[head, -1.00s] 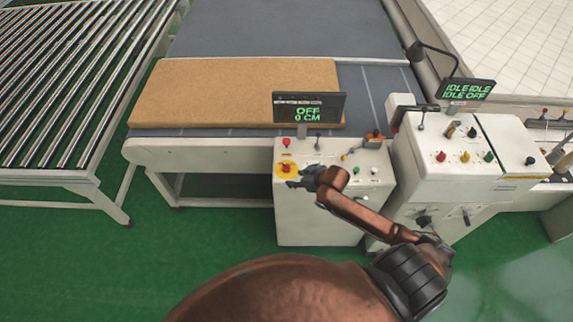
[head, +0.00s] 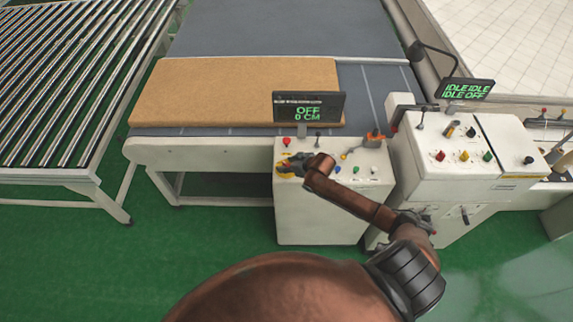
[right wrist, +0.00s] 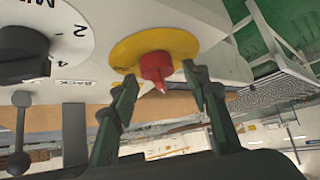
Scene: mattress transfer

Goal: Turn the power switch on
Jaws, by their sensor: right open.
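The power switch shows in the right wrist view as a red pointed knob (right wrist: 155,68) on a round yellow plate (right wrist: 150,46). In the head view my right gripper (head: 287,167) covers most of it, and only part of the yellow plate (head: 284,177) shows. My right gripper is open. In the right wrist view its two fingertips (right wrist: 158,86) stand on either side of the red knob, close to it, with gaps visible. The screen (head: 309,107) above the control box (head: 310,220) reads OFF and 0 CM. My left gripper is not in view.
A red button (head: 286,141) and small levers stand near my right gripper. A black dial (right wrist: 22,50) and a lever (right wrist: 20,135) are beside the switch. A brown mattress (head: 235,90) lies behind. A second control box (head: 440,175) stands to the right.

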